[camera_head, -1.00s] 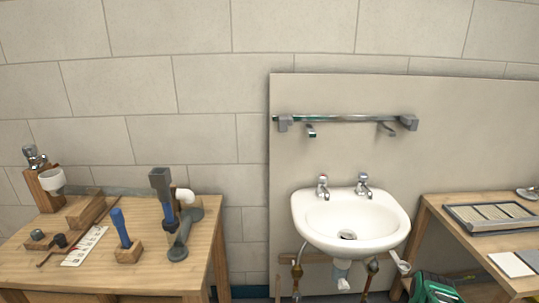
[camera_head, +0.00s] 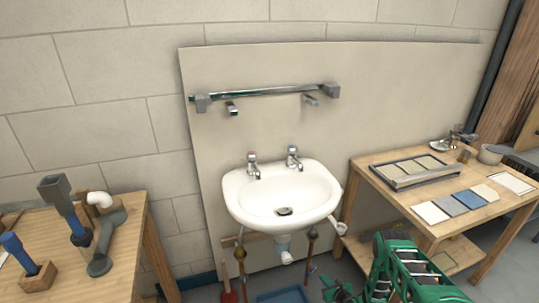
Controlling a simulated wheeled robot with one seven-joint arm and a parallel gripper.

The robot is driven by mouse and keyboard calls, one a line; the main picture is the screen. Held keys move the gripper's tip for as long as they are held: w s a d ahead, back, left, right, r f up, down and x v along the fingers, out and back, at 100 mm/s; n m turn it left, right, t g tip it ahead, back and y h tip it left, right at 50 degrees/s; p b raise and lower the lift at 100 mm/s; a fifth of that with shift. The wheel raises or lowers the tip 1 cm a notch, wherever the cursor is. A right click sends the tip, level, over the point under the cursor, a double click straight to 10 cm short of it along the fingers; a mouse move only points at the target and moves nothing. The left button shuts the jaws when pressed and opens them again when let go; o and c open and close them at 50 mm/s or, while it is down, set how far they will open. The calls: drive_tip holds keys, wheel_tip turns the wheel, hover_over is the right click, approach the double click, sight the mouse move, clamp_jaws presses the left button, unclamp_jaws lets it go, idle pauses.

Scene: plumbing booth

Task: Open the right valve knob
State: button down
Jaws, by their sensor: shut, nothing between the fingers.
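A white sink (camera_head: 240,207) hangs on the pale panel. Two chrome taps stand on its back rim: the left tap (camera_head: 253,166) and the right tap (camera_head: 293,158). Below the sink, a brass fitting on the left pipe (camera_head: 240,254) and one on the right pipe (camera_head: 312,234) look like small valves. Their knobs are too small to make out, and I cannot tell how far any is turned.
A wooden bench (camera_head: 120,265) with tools stands at left. A wooden table (camera_head: 385,195) with tiles stands at right. A blue tray (camera_head: 285,297) lies on the floor below the sink.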

drive_tip(key=w+a, duration=0.2)
drive_tip(key=w, duration=0.4)
drive_tip(key=shift+w, duration=0.2)
drive_tip(key=shift+s+a+f, duration=0.1)
drive_tip(key=shift+s+a, duration=0.25)
drive_tip(key=shift+a, duration=0.5)
idle(1.4)
drive_tip(key=s+d, duration=0.1)
drive_tip(key=s, duration=0.4)
drive_tip(key=shift+s+d+r, duration=0.35)
drive_tip(key=shift+r, duration=0.1)
idle(0.4)
